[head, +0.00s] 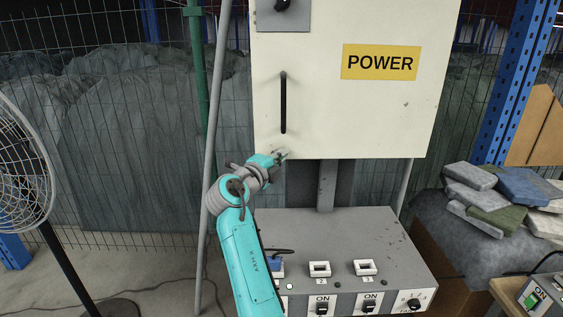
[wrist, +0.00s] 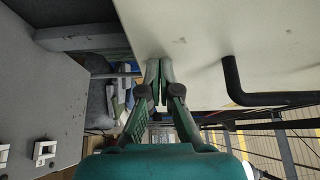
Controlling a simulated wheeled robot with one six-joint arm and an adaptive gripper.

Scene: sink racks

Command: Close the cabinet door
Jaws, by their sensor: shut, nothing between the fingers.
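The cabinet door (head: 350,110) is a large cream panel with a yellow POWER label (head: 380,62) and a black vertical bar handle (head: 283,103) near its left edge. In the head view the door looks flush with the cabinet; I cannot tell whether a gap remains. My gripper (head: 281,154) is shut and empty at the door's lower left corner, below the handle. In the wrist view, my gripper (wrist: 153,65) is at the edge of the cream door (wrist: 215,35), with the black handle (wrist: 250,90) to its right. I cannot tell whether the fingertips touch the door.
A grey control box (head: 340,235) with sockets and switches stands below the cabinet. A fan (head: 22,165) is at the left. A grey pole (head: 207,200) rises close to my arm. Folded cloths (head: 500,195) are piled at the right. A wire fence is behind.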

